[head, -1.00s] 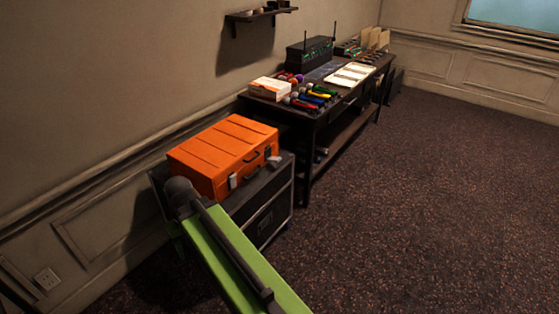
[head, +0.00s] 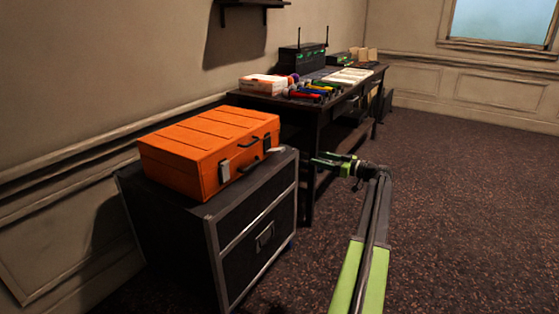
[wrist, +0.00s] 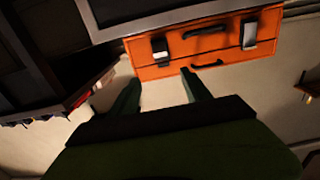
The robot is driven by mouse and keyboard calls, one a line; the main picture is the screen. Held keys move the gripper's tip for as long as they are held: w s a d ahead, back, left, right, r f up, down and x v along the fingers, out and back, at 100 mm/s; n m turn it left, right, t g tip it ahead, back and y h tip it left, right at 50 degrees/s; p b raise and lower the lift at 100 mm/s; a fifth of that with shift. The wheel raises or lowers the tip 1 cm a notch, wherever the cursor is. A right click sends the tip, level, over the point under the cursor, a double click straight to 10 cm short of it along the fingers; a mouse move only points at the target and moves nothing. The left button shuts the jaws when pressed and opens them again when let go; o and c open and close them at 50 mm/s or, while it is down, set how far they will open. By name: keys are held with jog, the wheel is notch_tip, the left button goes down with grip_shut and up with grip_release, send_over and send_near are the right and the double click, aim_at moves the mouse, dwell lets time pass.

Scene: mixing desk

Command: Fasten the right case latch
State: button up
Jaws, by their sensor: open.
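The orange case (head: 205,150) stands shut-lidded on a dark cabinet, its front facing right. Its left latch (head: 224,171) lies against the front. The right latch (head: 267,144) is near the far front corner, with a pale flap (head: 276,150) that seems to stick outward. In the wrist view, which is upside down, the right latch (wrist: 160,50) is on the left and the left latch (wrist: 249,33) on the right. My gripper (head: 316,160) is open and empty, to the right of the case and apart from it. Its fingers (wrist: 160,80) point toward the case front.
The cabinet (head: 160,225) has metal edges and a front handle. Two dark handles sit between the latches. A long desk (head: 300,110) behind holds a white box (head: 263,84), coloured items and a black device with antennas (head: 303,58). The floor at right is clear.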

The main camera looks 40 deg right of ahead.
aim_at(283, 149)
jog(key=x, duration=1.7)
jog(key=shift+w+a+r, duration=0.1)
jog(key=shift+w, duration=0.15)
grip_shut()
dwell(0.6)
